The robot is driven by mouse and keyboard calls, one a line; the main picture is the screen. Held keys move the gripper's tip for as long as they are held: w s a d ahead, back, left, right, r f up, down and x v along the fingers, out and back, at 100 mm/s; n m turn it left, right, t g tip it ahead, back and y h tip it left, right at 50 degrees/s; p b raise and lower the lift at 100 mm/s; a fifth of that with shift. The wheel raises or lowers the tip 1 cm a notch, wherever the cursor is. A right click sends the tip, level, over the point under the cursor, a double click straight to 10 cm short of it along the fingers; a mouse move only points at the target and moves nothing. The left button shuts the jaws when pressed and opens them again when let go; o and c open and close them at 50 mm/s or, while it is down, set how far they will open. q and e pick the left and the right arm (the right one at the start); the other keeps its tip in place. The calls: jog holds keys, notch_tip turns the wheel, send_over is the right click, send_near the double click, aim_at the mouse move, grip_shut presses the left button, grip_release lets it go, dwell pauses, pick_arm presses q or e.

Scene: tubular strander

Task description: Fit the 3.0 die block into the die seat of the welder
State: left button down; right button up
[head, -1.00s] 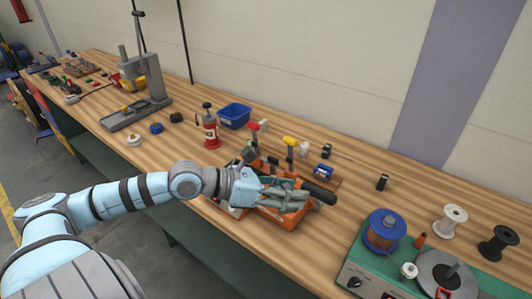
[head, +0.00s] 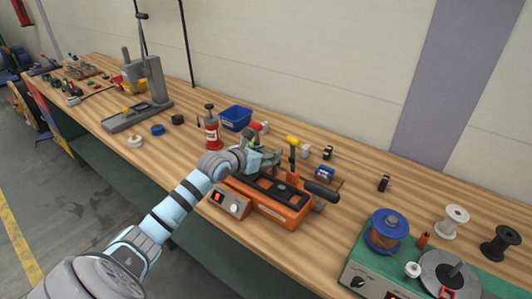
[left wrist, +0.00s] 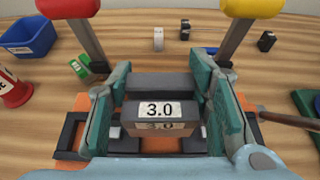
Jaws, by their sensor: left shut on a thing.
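My left gripper (head: 262,158) is shut on a grey die block (left wrist: 160,108) with white 3.0 labels. In the left wrist view the block sits between the two teal-grey fingers of the gripper (left wrist: 165,105). The orange welder (head: 262,207) stands on the bench, and its orange body (left wrist: 160,144) shows below the block in the left wrist view. The gripper is at the far side of the welder's top, near the levers. The block is hidden in the head view. I cannot tell whether it touches the seat, which is largely hidden. My right gripper is not in view.
A red-handled lever (left wrist: 75,30) and a yellow-handled lever (left wrist: 240,30) rise close beyond the fingers. A black handle (head: 321,191) sticks out at the welder's right. A blue bin (head: 235,117) and a red bottle (head: 211,133) stand at the back left.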

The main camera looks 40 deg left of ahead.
aim_at(273, 170)
pick_arm(q)
notch_tip(273, 170, down, 5)
jog(key=b, duration=0.3)
jog(key=shift+r+b, duration=0.1)
jog(key=shift+b, duration=0.2)
jog(key=shift+w+f+b, duration=0.1)
jog(key=shift+f+b, duration=0.25)
jog(key=shift+f, duration=0.15)
jog(key=shift+r, duration=0.1)
jog(key=shift+p, duration=0.5)
dwell(0.5)
jog(key=shift+f+b, duration=0.85)
jog(key=shift+f, duration=0.3)
jog(key=c, duration=0.7)
grip_release()
jog(key=shift+d, duration=0.1)
jog(key=shift+c, duration=0.2)
jog(key=shift+s, duration=0.2)
